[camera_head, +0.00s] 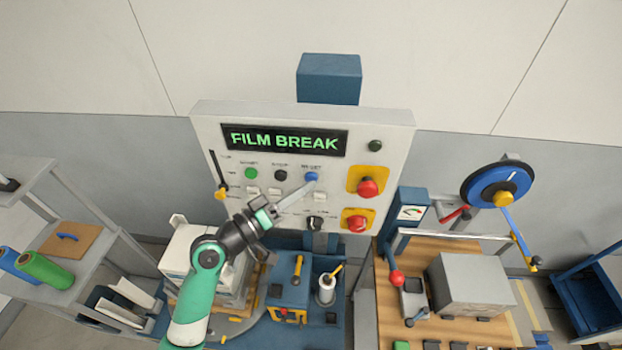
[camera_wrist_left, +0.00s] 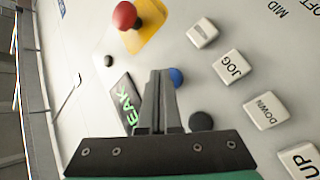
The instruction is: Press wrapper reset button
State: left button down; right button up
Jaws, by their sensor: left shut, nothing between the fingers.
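The pale control panel (camera_head: 213,135) stands upright, and its display (camera_head: 285,140) reads FILM BREAK in green. The blue reset button (camera_head: 311,176) is in the row below the display, under a label that looks like RESET. My left gripper (camera_head: 314,182) is shut and empty, and its fingertips overlap the lower edge of the blue button. In the left wrist view the blue button (camera_wrist_left: 177,77) shows just right of the closed fingertips (camera_wrist_left: 160,76), partly hidden by them. I cannot tell whether they touch it. My right gripper is not in view.
A green button (camera_head: 251,173) and a black button (camera_head: 280,174) sit left of the blue one. Two red mushroom buttons on yellow plates, upper (camera_head: 368,187) and lower (camera_head: 357,223), are to the right. White keys, including JOG (camera_wrist_left: 230,67), are close to the fingers.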

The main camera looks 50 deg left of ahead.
pick_arm(q)
jog(key=shift+w+a, duration=0.3)
jog(key=shift+w, duration=0.05)
dwell(0.4)
dwell(0.3)
jog(key=shift+s+d, duration=0.55)
jog(key=shift+s, duration=0.15)
jog(key=shift+s+d+p, duration=0.95)
jog(key=shift+s+d, duration=0.7)
jog(key=shift+s, duration=0.25)
